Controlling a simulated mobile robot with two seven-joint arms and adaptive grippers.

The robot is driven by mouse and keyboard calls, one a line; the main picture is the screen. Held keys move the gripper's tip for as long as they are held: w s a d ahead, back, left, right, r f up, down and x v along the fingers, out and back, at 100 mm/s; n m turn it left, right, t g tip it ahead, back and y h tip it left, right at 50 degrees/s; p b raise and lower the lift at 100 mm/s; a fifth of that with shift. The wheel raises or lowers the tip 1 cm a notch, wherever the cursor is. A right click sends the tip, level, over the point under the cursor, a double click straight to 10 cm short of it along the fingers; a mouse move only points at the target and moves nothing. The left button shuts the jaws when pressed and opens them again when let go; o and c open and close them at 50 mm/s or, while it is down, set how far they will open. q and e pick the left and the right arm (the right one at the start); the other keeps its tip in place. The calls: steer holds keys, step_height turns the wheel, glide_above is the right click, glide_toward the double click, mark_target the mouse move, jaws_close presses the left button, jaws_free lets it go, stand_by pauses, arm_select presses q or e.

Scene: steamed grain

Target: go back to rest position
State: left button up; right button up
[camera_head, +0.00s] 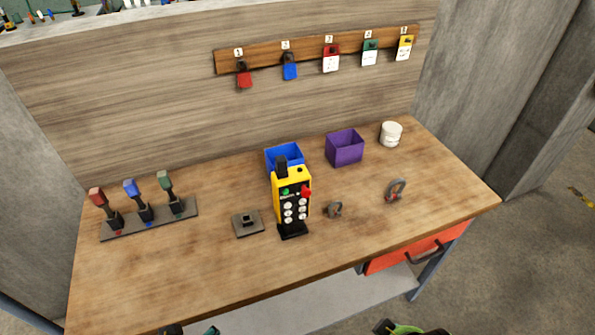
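Only small dark and green parts of my two arms show at the bottom edge of the head view. My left gripper (188,329) is at the lower left, in front of the workbench (190,285). My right gripper (405,328) is at the lower right, below the bench's front edge. Both are mostly cut off by the frame, so their fingers and anything between them cannot be made out. Neither visible part touches anything on the bench.
On the bench stand a yellow control box (291,192), blue bin (284,155), purple bin (345,148), white jar (391,133), lever panel (150,222), grey block (248,223) and two shackle-like parts (335,209) (395,190). A red drawer (415,249) is under the right side. Padlocks and tags hang on a rack (265,58).

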arm_select(q)
steer(key=s+f+g+b, duration=0.1)
steer(key=s+f+b, duration=0.1)
steer(key=f, duration=1.1)
steer(key=s+f+b, duration=0.1)
steer(key=f+b, duration=0.2)
steer(key=f, duration=1.1)
arm_select(e)
steer(key=s+f+g, duration=0.1)
steer(key=s+f, duration=0.2)
steer(key=f, duration=2.4)
arm_select(q)
steer(key=s+a+f+g+b, duration=0.1)
steer(key=s+a+f+b, duration=0.2)
steer(key=s+f, duration=1.2)
steer(key=shift+s+f+b, duration=0.2)
steer(key=shift+f+b, duration=0.35)
steer(key=shift+f, duration=0.15)
arm_select(e)
steer(key=s+d+f+g, duration=0.1)
steer(key=s+d+f, duration=0.1)
steer(key=s+f, duration=1.3)
steer(key=shift+s+d+f, duration=0.2)
steer(key=shift+d+f, duration=0.15)
steer(key=shift+f, duration=0.35)
